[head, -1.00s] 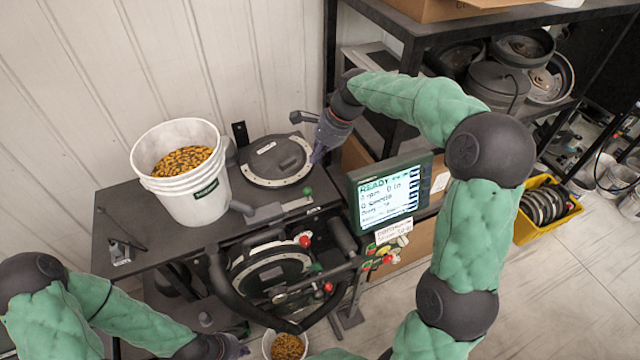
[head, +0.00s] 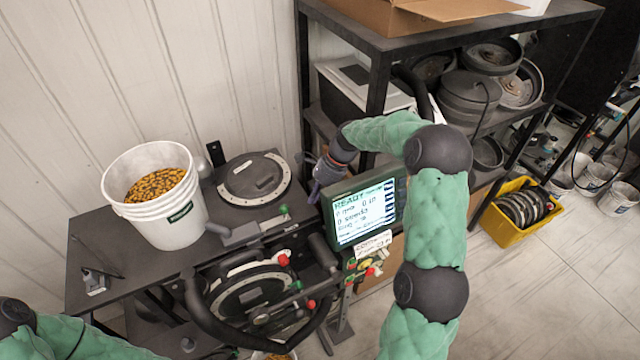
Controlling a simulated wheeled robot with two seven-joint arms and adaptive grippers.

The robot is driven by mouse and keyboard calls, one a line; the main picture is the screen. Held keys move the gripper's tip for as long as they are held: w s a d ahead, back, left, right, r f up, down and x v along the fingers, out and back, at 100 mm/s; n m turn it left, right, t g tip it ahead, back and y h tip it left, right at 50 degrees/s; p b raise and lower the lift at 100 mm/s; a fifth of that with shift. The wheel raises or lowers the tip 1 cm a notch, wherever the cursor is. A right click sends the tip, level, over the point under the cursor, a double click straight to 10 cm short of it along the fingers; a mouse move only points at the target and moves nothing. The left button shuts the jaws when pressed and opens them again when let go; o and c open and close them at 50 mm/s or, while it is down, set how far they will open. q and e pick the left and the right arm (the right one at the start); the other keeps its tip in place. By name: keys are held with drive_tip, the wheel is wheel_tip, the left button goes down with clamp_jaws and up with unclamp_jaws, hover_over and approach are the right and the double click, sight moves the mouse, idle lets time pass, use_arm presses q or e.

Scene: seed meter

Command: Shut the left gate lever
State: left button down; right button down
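The seed meter stands on a dark bench (head: 85,240), with a round dial plate (head: 254,181) on top and a round disc housing (head: 240,293) below the front edge. A short lever with a green knob (head: 283,209) sits at the bench's front edge. Red knobs (head: 283,260) show beside the housing. I cannot tell for sure which of these is the left gate lever. My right gripper (head: 317,188) is right of the dial plate, behind the display, apart from the green knob; its finger opening is unclear. My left gripper is below the picture.
A white bucket of seeds (head: 165,225) stands on the bench's left. The display (head: 362,213) reading READY stands at the bench's right. A black shelf (head: 380,60) with metal parts is behind.

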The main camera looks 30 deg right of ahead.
sight(280, 210)
drive_tip(key=shift+x, duration=0.95)
drive_tip(key=shift+w+a+r+p, duration=0.1)
drive_tip(key=shift+w+a+p, duration=0.15)
drive_tip(key=shift+a, duration=0.35)
drive_tip(key=shift+w+a+r+p, duration=0.15)
drive_tip(key=shift+a+p, duration=0.15)
drive_tip(key=shift+a, duration=0.3)
drive_tip(key=shift+w+a, duration=0.1)
drive_tip(key=shift+a, duration=0.7)
drive_tip(key=a, duration=0.2)
drive_tip(key=a+p, duration=0.1)
drive_tip(key=a, duration=0.2)
drive_tip(key=shift+w+a, duration=0.2)
drive_tip(key=shift+a, duration=0.35)
drive_tip(key=shift+d, duration=0.15)
